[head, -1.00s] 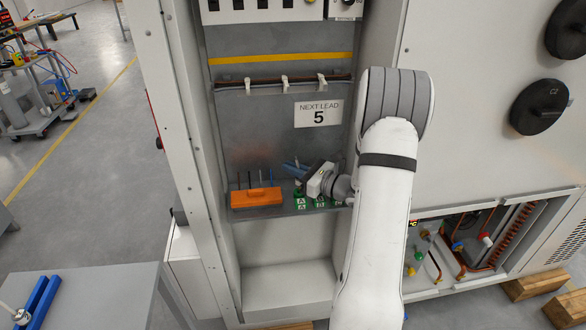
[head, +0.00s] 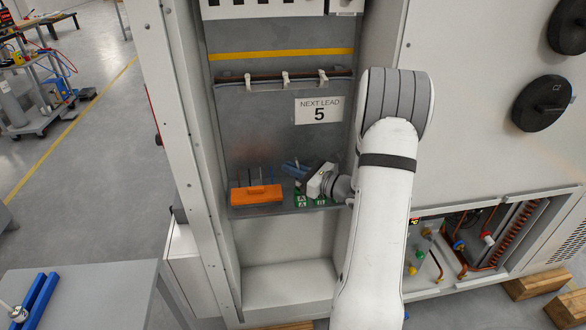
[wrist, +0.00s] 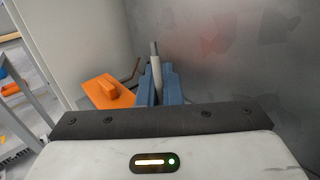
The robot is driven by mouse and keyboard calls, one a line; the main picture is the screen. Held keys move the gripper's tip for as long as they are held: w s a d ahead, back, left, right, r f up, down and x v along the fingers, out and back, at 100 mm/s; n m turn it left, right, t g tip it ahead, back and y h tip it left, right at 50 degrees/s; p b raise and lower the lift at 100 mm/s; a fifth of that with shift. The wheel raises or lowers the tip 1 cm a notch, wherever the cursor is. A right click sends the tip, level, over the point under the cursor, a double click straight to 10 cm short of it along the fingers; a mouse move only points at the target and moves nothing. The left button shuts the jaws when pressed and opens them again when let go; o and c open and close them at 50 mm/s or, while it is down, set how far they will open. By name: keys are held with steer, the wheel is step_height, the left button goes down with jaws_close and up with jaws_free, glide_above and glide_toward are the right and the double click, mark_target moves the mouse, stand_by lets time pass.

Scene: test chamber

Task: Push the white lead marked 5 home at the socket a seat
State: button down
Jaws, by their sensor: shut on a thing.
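My gripper (head: 291,168) is inside the cabinet bay, low over the shelf, with its blue fingers pointing left. In the wrist view the fingers (wrist: 160,88) are shut on a white lead (wrist: 156,67), which stands up between them with a thin grey end on top. The number on the lead cannot be read. Green marked sockets (head: 302,201) lie on the shelf below my gripper; one label reads A. My gripper hides part of them, and the lead's lower end and its seat are hidden.
An orange block (head: 257,194) with dark thin rods behind it stands left of the sockets; it also shows in the wrist view (wrist: 107,91). A sign (head: 319,110) reads NEXT LEAD 5. The cabinet's left post (head: 180,130) and back panel (head: 270,120) enclose the bay.

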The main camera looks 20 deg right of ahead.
steer(key=shift+f+b, duration=0.55)
steer(key=shift+f, duration=0.25)
steer(key=c, duration=1.5)
jaws_free()
steer(key=v, duration=0.7)
steer(key=shift+s+d, duration=0.2)
steer(key=shift+s, duration=0.15)
